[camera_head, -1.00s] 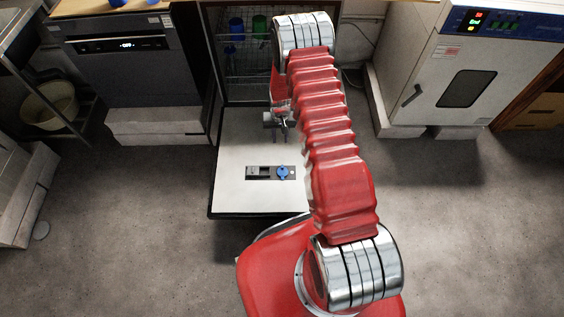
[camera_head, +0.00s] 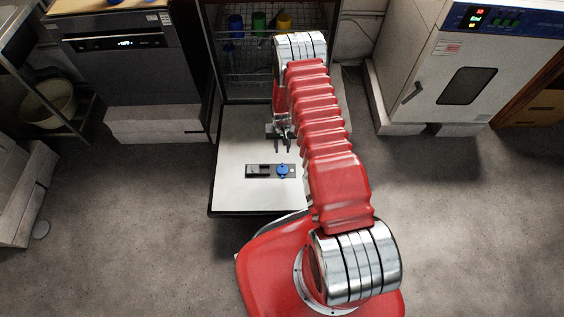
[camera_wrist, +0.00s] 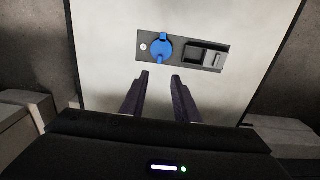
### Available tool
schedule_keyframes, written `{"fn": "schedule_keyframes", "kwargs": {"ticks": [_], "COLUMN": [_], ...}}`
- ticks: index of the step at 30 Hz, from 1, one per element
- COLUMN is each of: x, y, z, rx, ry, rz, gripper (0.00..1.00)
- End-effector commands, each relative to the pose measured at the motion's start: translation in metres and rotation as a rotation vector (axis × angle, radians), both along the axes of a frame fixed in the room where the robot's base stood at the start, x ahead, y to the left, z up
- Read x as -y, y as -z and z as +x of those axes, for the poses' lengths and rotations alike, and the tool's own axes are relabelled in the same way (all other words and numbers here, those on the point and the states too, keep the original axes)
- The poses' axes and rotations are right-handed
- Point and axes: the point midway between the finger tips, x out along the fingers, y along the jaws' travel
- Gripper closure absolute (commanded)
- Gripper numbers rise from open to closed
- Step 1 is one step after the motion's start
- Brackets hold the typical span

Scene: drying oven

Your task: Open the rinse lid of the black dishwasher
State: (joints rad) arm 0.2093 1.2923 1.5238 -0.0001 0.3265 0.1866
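The black dishwasher's door (camera_head: 238,186) is folded down flat, its pale inner face up. A dark dispenser panel (camera_head: 260,171) is set in it. The blue round rinse lid (camera_head: 283,170) sits at the panel's right end in the head view. In the wrist view the blue lid (camera_wrist: 160,48) is at the panel's left part, with a tab at its top and a small handle below. My gripper (camera_head: 282,149) is over the door, just behind the lid in the head view. In the wrist view my gripper (camera_wrist: 160,76) is open and empty, its fingertips just below the lid and apart from it.
The dishwasher's rack (camera_head: 252,55) holds blue, green and yellow cups. A dark closed dishwasher (camera_head: 130,75) stands at left, a white drying oven (camera_head: 455,75) at right. The floor (camera_head: 130,235) around the door is clear.

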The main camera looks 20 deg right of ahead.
Motion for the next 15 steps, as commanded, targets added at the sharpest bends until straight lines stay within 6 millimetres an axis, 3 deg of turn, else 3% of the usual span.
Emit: {"fn": "schedule_keyframes", "kwargs": {"ticks": [15], "x": [0.001], "y": [0.056], "z": [0.000], "rx": [0.000], "ry": [0.001], "rz": [0.000], "gripper": [0.72]}}
